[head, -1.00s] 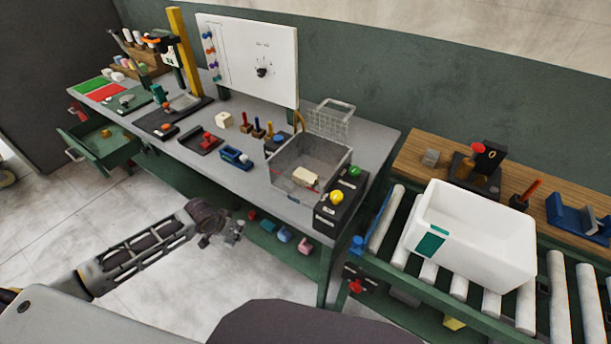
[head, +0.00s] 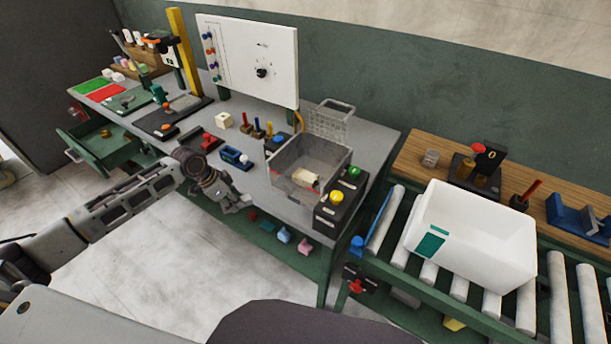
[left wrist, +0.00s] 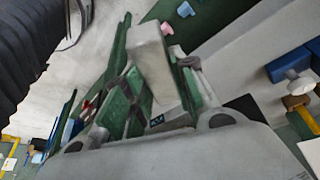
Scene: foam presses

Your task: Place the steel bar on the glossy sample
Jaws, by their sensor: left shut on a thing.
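My left gripper (head: 236,203) is at the front edge of the grey workbench, below a small blue device. It is shut on a plain grey block, which I take for the steel bar (left wrist: 149,58); the block sits between the two fingers in the left wrist view. In the head view the bar is hard to tell from the fingers. I cannot tell which piece is the glossy sample. A cream block (head: 305,180) lies in the wire basket, and another cream block (head: 223,120) stands on the bench. My right gripper is not in view.
The blue device (head: 235,157) and a dark tray with a red handle (head: 205,142) stand near the bench edge. Small coloured pieces (head: 284,235) lie on the lower shelf. A white bin (head: 475,240) stands on rollers.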

